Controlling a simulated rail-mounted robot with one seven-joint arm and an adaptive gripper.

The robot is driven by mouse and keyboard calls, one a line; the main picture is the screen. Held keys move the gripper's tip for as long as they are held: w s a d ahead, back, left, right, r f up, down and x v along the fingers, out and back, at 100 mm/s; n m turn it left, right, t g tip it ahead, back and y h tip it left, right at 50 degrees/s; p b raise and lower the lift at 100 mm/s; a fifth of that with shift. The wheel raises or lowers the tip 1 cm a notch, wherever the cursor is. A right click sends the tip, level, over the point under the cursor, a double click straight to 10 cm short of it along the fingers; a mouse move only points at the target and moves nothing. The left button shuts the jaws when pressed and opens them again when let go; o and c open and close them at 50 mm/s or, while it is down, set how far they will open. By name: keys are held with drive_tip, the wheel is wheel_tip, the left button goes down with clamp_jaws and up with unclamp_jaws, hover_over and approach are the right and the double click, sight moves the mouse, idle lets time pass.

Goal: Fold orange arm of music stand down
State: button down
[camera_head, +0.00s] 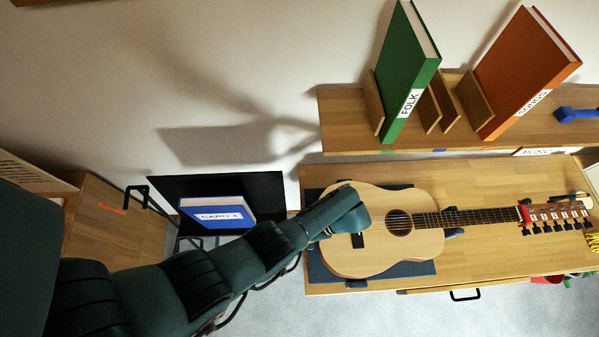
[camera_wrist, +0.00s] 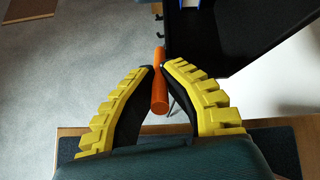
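The orange arm (camera_wrist: 160,90) of the music stand shows in the wrist view as a short round bar, its near end between my fingers. My gripper (camera_wrist: 159,67), with yellow ribbed fingers, is closed in on it, and the fingertips appear to touch both sides. The black music stand (camera_wrist: 225,30) spreads beyond the bar at upper right. In the head view the stand's black desk (camera_head: 272,185) is at left of centre, tilted, with a blue book labelled CAPO (camera_head: 217,211) on it.
A guitar (camera_head: 375,250) lies on a dark mat (camera_head: 420,268) on the wooden bench (camera_head: 470,170), close beside my arm. A shelf (camera_head: 350,125) above holds a green book (camera_head: 405,70) and an orange book (camera_head: 525,65). A wooden cabinet (camera_head: 105,235) stands left. Grey floor is open in front.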

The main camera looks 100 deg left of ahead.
drive_tip(key=c, duration=1.1)
unclamp_jaws()
drive_tip(key=shift+s, duration=0.1)
drive_tip(key=v, duration=0.7)
drive_tip(key=shift+w+r, duration=0.15)
drive_tip(key=shift+w, duration=0.1)
drive_tip(key=shift+c, duration=0.3)
